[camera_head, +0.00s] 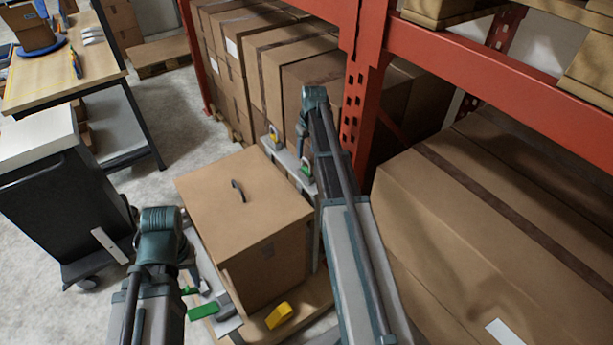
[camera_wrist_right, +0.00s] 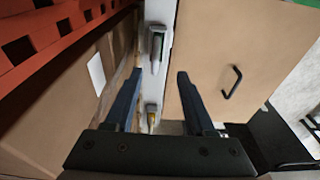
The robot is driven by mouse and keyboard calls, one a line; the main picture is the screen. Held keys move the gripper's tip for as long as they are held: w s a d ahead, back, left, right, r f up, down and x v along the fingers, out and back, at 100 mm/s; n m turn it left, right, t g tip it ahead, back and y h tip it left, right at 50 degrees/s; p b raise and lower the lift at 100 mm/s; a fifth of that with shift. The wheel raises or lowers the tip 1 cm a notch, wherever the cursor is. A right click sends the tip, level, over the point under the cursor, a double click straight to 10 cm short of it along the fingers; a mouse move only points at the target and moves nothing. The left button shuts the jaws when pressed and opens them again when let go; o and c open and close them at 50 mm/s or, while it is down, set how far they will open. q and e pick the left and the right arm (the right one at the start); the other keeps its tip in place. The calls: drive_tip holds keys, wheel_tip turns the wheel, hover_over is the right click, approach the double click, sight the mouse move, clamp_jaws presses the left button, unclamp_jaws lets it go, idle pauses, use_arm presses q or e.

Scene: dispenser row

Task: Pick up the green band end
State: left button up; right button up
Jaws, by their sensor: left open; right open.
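A grey dispenser with a small green part (camera_wrist_right: 156,66) sits on a pale strip in the right wrist view, just beyond and between my fingertips. The same green part shows in the head view (camera_head: 305,169). My right gripper (camera_wrist_right: 160,73) is open and empty above it, with no contact visible. In the head view my right gripper (camera_head: 303,150) is partly hidden by its own arm. My left gripper (camera_head: 190,280) is open at the lower left, near another green piece (camera_head: 203,312) on a pale strip. Which green piece is the band end is unclear.
A brown box (camera_head: 243,200) with a black handle stands between the two strips. Yellow pieces show at the far dispenser (camera_head: 274,138) and the front (camera_head: 279,315). A red rack post (camera_head: 362,110) and large cartons (camera_head: 500,220) crowd the right side.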

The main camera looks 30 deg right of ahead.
sight(306, 161)
drive_tip(key=f+b, duration=0.2)
drive_tip(key=f, duration=0.1)
drive_tip(key=f+b, duration=0.1)
drive_tip(key=shift+w+f+b, duration=0.3)
drive_tip(key=shift+w+f, duration=0.1)
drive_tip(key=f+b, duration=0.3)
drive_tip(key=w+f+b, duration=0.1)
drive_tip(key=f+b, duration=0.1)
drive_tip(key=shift+d, duration=0.3)
clamp_jaws()
idle(1.0)
